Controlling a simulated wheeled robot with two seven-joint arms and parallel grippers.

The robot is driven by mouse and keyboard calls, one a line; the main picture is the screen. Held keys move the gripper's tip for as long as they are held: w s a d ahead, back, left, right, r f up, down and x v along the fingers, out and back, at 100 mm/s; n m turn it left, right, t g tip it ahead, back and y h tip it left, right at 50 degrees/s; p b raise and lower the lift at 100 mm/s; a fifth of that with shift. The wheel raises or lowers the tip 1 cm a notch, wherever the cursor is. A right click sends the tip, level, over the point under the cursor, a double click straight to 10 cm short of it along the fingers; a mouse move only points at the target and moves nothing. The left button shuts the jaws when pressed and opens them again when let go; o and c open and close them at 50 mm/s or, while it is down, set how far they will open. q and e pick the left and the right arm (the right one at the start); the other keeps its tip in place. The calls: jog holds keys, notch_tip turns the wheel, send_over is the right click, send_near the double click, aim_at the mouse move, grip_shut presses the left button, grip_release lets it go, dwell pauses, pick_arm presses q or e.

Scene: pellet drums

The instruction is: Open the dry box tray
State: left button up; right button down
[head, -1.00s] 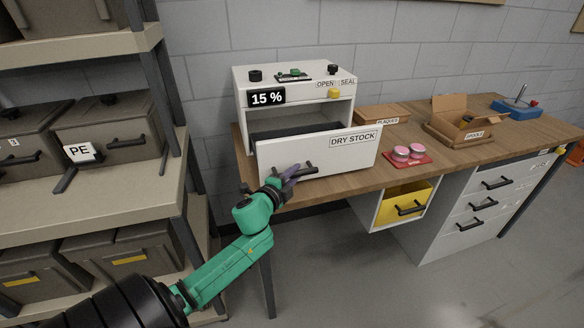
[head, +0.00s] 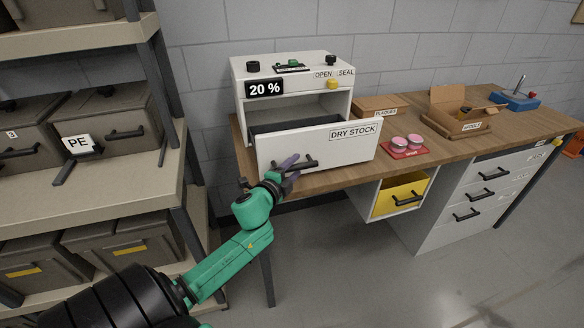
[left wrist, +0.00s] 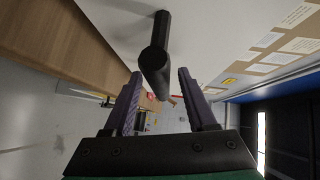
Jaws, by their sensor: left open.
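The dry box (head: 292,72) is a white cabinet on the left end of the wooden bench, with a display reading 20 %. Its tray (head: 330,144), labelled DRY STOCK, is pulled out toward me and stands open, with a dark interior showing behind its front. The tray's black handle (head: 297,165) is on the left part of the front. My left gripper (head: 287,172) is open at the handle. In the left wrist view the dark handle bar (left wrist: 155,62) lies between the two spread purple fingers (left wrist: 158,88), with gaps on both sides. My right gripper is not in view.
A red mat (head: 404,151) with two pink-topped round items lies right of the tray. A cardboard box (head: 449,97) stands farther right. A yellow drawer (head: 399,196) hangs under the bench. A shelf (head: 88,190) with grey bins stands at the left.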

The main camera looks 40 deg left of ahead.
pick_arm(q)
jog(key=b+v, duration=0.2)
jog(key=v, duration=1.2)
jog(key=shift+s, duration=0.25)
jog(key=s+a+f+n+g, duration=0.1)
jog(key=s+f+n+g, duration=0.25)
jog(key=f, duration=1.25)
jog(key=s+a+f+n+g, duration=0.1)
jog(key=s+f+n+g, duration=0.25)
jog(key=f, duration=1.35)
jog(key=s+d+f+n+g+h, duration=0.1)
jog(key=s+d+f+g, duration=0.3)
jog(key=s+f, duration=0.6)
jog(key=s+d+f+n+g+h, duration=0.1)
jog(key=s+d+f+n+g, duration=0.3)
jog(key=s+d+f, duration=0.4)
jog(key=s+f, duration=0.3)
jog(key=f, duration=0.1)
jog(key=shift+s+h, duration=0.3)
jog(key=shift+h, duration=0.1)
